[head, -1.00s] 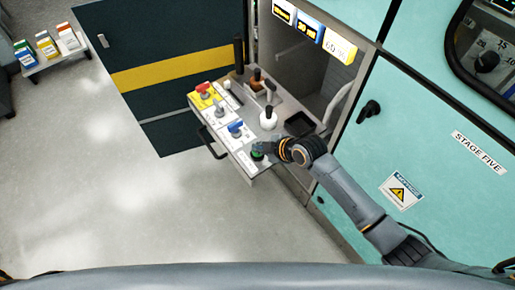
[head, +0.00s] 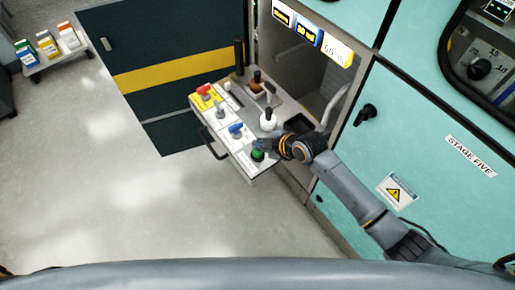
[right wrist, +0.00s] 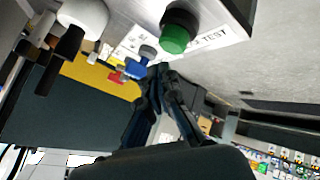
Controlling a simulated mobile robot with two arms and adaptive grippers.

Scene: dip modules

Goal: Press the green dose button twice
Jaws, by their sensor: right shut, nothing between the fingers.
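The green button (head: 257,155) sits at the near corner of the pulled-out control shelf (head: 246,171). In the right wrist view the green button (right wrist: 175,38) stands out from a dark collar. My right gripper (head: 261,143) is shut and empty, just behind the button in the head view. In the right wrist view its fingers (right wrist: 163,75) point toward the panel, with the button beyond the tips and a visible gap between them. My left gripper is not in view.
A blue valve (head: 236,129), a red valve (head: 204,90) and a white-topped lever (head: 268,120) stand on the shelf. A dark handle (head: 212,145) juts from its left side. Teal cabinets (head: 420,130) close off the right.

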